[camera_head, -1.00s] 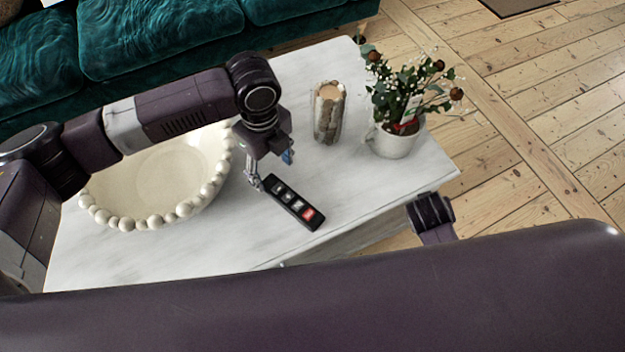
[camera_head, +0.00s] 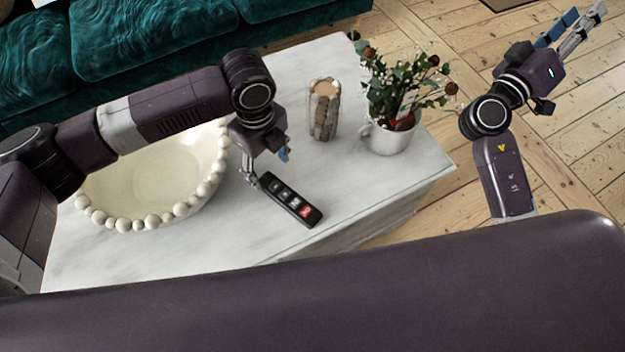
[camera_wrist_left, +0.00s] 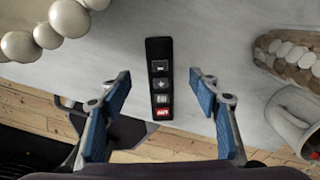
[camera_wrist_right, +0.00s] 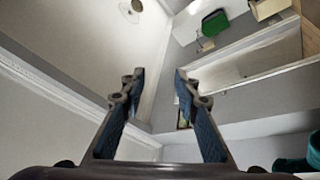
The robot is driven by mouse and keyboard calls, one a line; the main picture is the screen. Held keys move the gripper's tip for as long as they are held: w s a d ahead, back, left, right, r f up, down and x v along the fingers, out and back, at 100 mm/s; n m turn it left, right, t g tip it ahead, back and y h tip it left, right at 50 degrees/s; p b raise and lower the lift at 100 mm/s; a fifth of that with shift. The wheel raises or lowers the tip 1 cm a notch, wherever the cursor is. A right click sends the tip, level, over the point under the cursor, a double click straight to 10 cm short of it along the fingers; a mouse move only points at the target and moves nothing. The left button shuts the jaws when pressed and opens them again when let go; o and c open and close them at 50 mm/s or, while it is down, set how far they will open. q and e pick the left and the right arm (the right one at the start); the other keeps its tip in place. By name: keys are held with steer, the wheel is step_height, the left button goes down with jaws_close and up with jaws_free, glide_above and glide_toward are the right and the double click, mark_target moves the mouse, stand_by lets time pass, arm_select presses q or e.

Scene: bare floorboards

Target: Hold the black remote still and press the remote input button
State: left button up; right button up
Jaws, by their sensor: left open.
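The black remote (camera_head: 291,199) lies flat on the white table near its front edge. It has several buttons in a row, the end one red. The left wrist view shows the remote (camera_wrist_left: 160,78) between and beyond the fingertips. My left gripper (camera_head: 266,165) is open above the remote's far end, and its fingers (camera_wrist_left: 160,92) stand apart on either side with gaps. Whether a finger touches the remote in the head view I cannot tell. My right gripper (camera_head: 577,28) is raised off to the right of the table, open and empty, with its fingers (camera_wrist_right: 157,82) apart and pointing upward.
A cream bowl with a beaded rim (camera_head: 128,222) stands left of the remote. A wood-clad candle holder (camera_head: 324,112) and a white mug with a plant (camera_head: 388,137) stand behind and right. Bare table (camera_head: 375,185) lies between remote and mug. A teal sofa (camera_head: 150,40) is behind.

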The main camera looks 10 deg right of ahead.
mark_target(273, 184)
steer(key=w+a+r+n+t+y, duration=0.2)
steer(key=w+a+n+t+y, duration=0.2)
steer(key=a+n+t+y, duration=0.35)
steer(key=w+a+r+n+t+y, duration=0.2)
steer(key=w+a+n+t+y, duration=0.25)
steer(key=a+n+y, duration=0.5)
steer(key=s+a+f+n+g+y, duration=0.1)
steer(key=a+f+n+g+y, duration=0.1)
steer(key=a+n+y, duration=0.5)
steer(key=a+f+n+g+y, duration=0.2)
steer(key=a+n+y, duration=0.15)
steer(key=a, duration=0.65)
steer(key=s+a+f+n+g+y, duration=0.4)
steer(key=s+a+f+n+g, duration=0.5)
steer(key=s+a+f+g, duration=0.4)
arm_select(q)
steer(key=shift+f, duration=0.2)
step_height(273, 184, down, 8)
steer(key=shift+r, duration=0.25)
arm_select(e)
steer(key=s+a+f+n+g+h, duration=0.1)
steer(key=s+f+n+g+h, duration=0.1)
steer(key=f+n, duration=0.4)
steer(key=s+a+f+n+g+h, duration=0.1)
steer(key=s+f+n+g+h, duration=0.2)
steer(key=f+n+h, duration=0.3)
steer(key=s+f+n, duration=0.1)
steer(key=n, duration=0.2)
steer(key=shift+a+f, duration=0.25)
steer(key=shift+f, duration=0.05)
